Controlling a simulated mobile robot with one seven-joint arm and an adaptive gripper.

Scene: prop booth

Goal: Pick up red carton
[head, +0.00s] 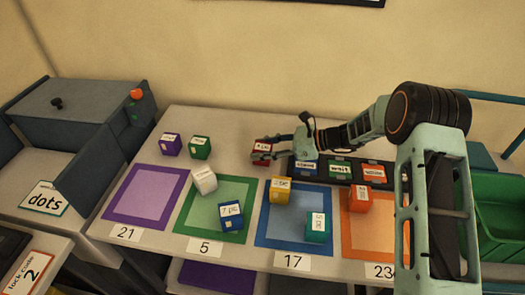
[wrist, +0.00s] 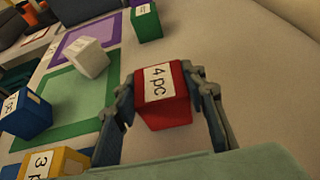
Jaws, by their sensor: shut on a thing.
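The red carton (wrist: 163,98) is a small cube with a white "4 pc" label on top, seen in the wrist view between the two fingers of my gripper (wrist: 165,97). In the head view the red carton (head: 262,146) is at the back middle of the table, partly hidden by my gripper (head: 268,150), which reaches it from the right. The gripper is shut on the carton, one finger at each side. I cannot tell whether the carton touches the table.
On the table (head: 228,120) stand purple (head: 171,145), green (head: 200,148), white (head: 205,180), blue (head: 231,214), yellow (head: 280,190), teal (head: 318,228) and orange (head: 360,199) cartons. A dark strip with labelled blocks (head: 340,170) lies right of the gripper. A green bin (head: 500,225) is at far right.

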